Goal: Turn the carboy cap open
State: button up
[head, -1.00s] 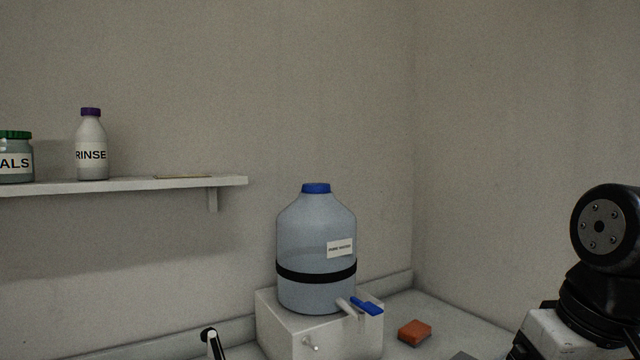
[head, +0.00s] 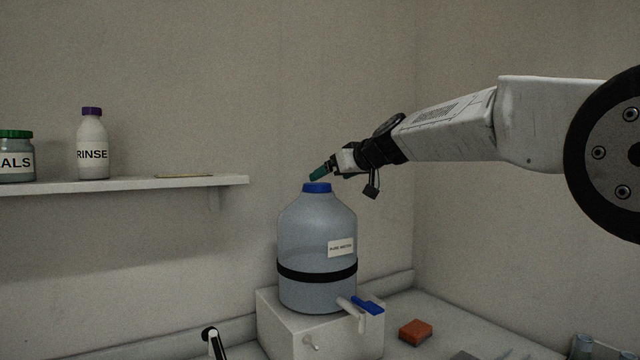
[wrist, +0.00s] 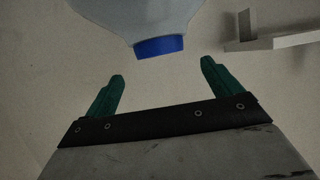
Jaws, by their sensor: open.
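The carboy (head: 316,230) is a translucent blue-grey bottle with a black band, standing upright on a white block (head: 285,325). Its blue cap (head: 316,188) sits on the neck; the cap also shows in the wrist view (wrist: 160,47), with the carboy's shoulder (wrist: 135,15) beside it. My gripper (head: 318,173) is just above and slightly right of the cap in the head view. In the wrist view its green fingers (wrist: 163,70) are spread and empty, with the cap beyond the tips, roughly between them. I see no contact with the cap.
A blue-handled spigot (head: 366,305) sticks out at the carboy's lower right. An orange block (head: 415,332) lies on the counter to the right. A wall shelf (head: 130,187) at left holds a RINSE bottle (head: 92,150) and a green-lidded jar (head: 15,158).

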aim_at(320, 184)
jog(key=x, duration=0.6)
jog(key=shift+w+a+f, duration=0.1)
jog(key=shift+a+f, duration=0.05)
jog(key=c, duration=1)
